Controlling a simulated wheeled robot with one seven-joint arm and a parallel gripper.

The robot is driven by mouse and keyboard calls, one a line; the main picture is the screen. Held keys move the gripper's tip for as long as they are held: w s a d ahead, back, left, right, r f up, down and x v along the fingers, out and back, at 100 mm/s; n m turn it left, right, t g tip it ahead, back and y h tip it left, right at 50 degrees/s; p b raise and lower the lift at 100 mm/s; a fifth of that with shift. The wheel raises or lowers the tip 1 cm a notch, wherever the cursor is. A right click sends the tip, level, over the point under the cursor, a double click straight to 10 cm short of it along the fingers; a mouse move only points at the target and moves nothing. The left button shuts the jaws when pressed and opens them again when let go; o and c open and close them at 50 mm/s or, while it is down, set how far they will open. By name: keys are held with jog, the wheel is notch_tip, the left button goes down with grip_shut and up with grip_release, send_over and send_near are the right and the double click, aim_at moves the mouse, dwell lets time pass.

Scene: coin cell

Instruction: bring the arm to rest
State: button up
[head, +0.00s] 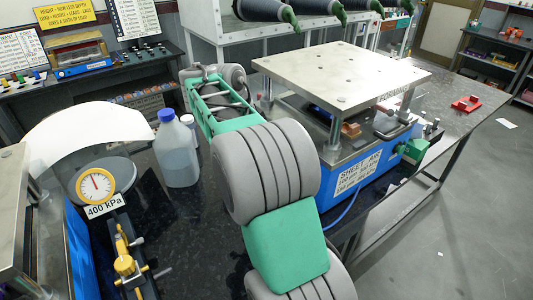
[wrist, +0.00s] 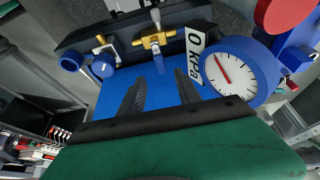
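My gripper (wrist: 158,80) shows in the wrist view as two dark fingers spread apart with a gap between them. Nothing is seen held between them. Beyond the fingertips lie a blue surface (wrist: 112,95) and a brass valve fitting (wrist: 153,41). A round gauge (wrist: 234,74) is to the right of the fingers, beside a partly visible kPa label. In the head view my grey and green arm (head: 265,170) is bent across the middle of the picture, over the dark bench. I cannot make out the fingers there.
A plastic jug (head: 177,152) with a blue cap stands left of my arm. Further left are a gauge (head: 96,186) labelled 400 kPa and a brass valve (head: 125,265). A blue press with a metal top plate (head: 340,75) stands close on the right. The floor (head: 460,210) at right is open.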

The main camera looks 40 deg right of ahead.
jog(key=shift+a+r, duration=0.1)
jog(key=shift+r, duration=0.1)
jog(key=s+a+f+n+t+y, duration=0.2)
jog(key=s+a+n, duration=0.5)
jog(key=a, duration=0.5)
jog(key=s+a+f+n+t+y, duration=0.2)
jog(key=s+a+f+n, duration=0.2)
jog(key=s+a+n, duration=0.3)
jog(key=a+n, duration=0.5)
jog(key=a, duration=0.1)
jog(key=shift+a+y, duration=0.2)
jog(key=shift+y, duration=0.1)
jog(key=shift+f, duration=0.15)
